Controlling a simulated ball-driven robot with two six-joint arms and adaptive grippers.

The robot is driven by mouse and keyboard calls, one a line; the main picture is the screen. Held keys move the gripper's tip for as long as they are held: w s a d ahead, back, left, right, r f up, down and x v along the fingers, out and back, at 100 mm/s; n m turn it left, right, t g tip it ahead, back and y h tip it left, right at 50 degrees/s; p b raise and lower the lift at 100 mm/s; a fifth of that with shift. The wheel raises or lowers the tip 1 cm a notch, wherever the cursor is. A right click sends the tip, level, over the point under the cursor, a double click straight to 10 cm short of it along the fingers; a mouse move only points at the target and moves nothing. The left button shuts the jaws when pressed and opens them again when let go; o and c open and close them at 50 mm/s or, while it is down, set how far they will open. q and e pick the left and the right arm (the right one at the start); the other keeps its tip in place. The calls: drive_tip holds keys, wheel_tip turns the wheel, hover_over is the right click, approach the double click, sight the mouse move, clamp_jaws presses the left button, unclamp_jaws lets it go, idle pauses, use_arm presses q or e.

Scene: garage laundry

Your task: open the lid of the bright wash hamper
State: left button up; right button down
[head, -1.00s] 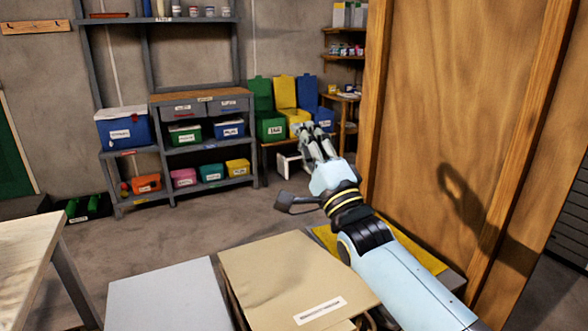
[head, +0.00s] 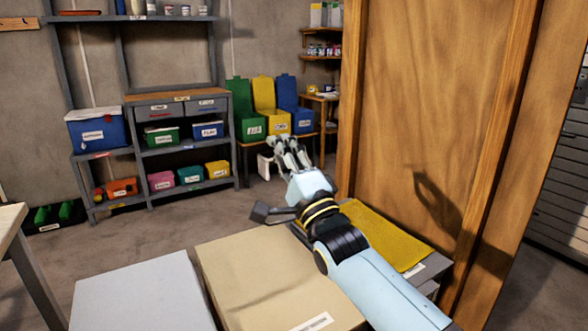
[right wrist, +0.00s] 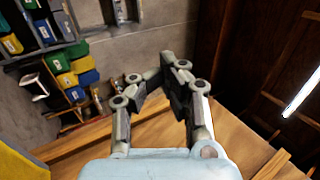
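Three flat-lidded hampers stand side by side in front of me in the head view: a pale grey lid (head: 145,295), a tan lid (head: 262,265) with a white label, and a yellow lid (head: 385,232). All three lids lie flat. The label text is too small to read, so I cannot tell for sure which is the bright wash hamper. My right gripper (head: 284,148) is in the air past the tan lid, with its forearm across the tan and yellow lids. In the right wrist view (right wrist: 158,78) its fingers are apart and hold nothing. My left gripper is out of view.
A tall wooden panel (head: 430,110) stands close behind and right of the yellow lid. A grey shelf unit (head: 183,97) with coloured boxes and a bench with green, yellow and blue bins (head: 275,122) are farther back. A pale table (head: 10,218) is at left. Floor between is clear.

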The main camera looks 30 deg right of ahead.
drive_tip(key=shift+x, duration=2.2)
